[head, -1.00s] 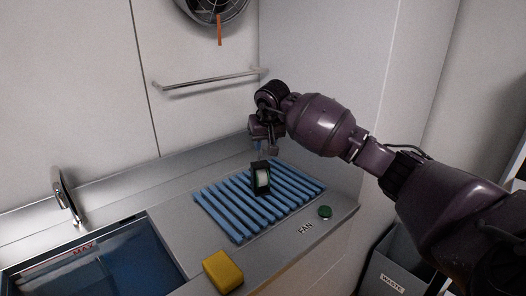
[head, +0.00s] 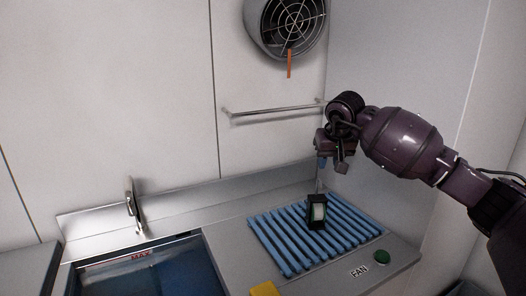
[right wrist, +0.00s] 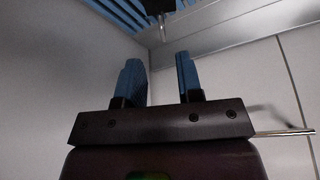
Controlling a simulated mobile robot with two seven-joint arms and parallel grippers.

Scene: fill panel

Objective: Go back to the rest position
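My right gripper (head: 332,163) hangs above the back of the blue slatted rack in the head view, clear of everything. In the right wrist view its two blue fingers (right wrist: 160,80) stand apart with nothing between them, so it is open and empty. A small dark block with a pale face (head: 317,211) stands upright on the blue rack (head: 283,250), below the gripper. My left gripper is not in view.
A sink (head: 150,270) with a tap (head: 131,204) lies at left. A yellow sponge (head: 264,289) is at the lower edge. A rail (head: 275,112) and fan (head: 290,25) are on the wall.

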